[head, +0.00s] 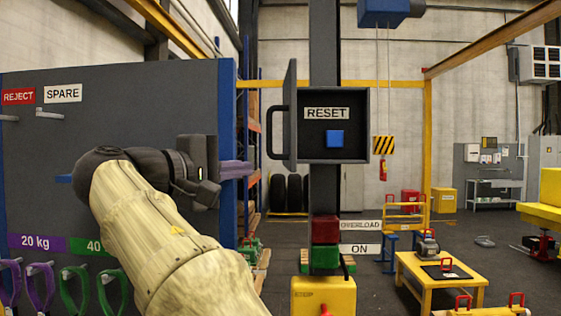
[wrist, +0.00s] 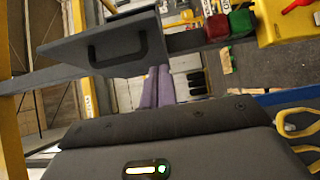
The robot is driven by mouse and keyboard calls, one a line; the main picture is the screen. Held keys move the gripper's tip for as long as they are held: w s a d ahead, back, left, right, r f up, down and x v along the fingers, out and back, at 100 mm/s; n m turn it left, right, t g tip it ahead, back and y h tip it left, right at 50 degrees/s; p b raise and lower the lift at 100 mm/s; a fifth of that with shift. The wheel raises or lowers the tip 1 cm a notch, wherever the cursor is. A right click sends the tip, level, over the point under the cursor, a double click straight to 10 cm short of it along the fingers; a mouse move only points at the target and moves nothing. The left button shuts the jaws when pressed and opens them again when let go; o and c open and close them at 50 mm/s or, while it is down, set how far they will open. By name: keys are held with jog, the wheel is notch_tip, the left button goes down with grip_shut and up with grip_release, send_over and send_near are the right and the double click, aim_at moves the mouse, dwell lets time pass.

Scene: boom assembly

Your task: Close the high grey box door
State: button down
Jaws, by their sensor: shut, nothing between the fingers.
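The high grey box (head: 360,110) is mounted on a dark post in the head view. Its interior faces me, with a RESET label (head: 326,113) and a blue button (head: 335,139). Its grey door (head: 291,90) stands open, swung out on the left side, seen nearly edge-on. A black handle (head: 270,132) is on the door's outer face. In the wrist view the door (wrist: 70,50) and handle (wrist: 92,48) appear at upper left, turned sideways. My gripper (head: 250,168) has purple fingers, shut and empty, left of the door and apart from it. The fingers also show in the wrist view (wrist: 159,75).
A grey panel (head: 150,95) with REJECT and SPARE labels and hanging purple and green loops stands at left, beside my arm. Below the box, the post carries red (head: 326,229) and green (head: 324,258) blocks above a yellow box (head: 340,295). Floor at right holds a yellow table (head: 440,275).

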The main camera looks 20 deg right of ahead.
aim_at(288, 167)
jog(key=d, duration=0.1)
jog(key=d+p, duration=0.1)
jog(key=d, duration=0.1)
jog(key=w+d+p, duration=0.1)
jog(key=d, duration=0.1)
jog(key=shift+d+r, duration=0.15)
jog(key=shift+d, duration=0.05)
jog(key=shift+s+d, duration=0.15)
jog(key=shift+d, duration=0.35)
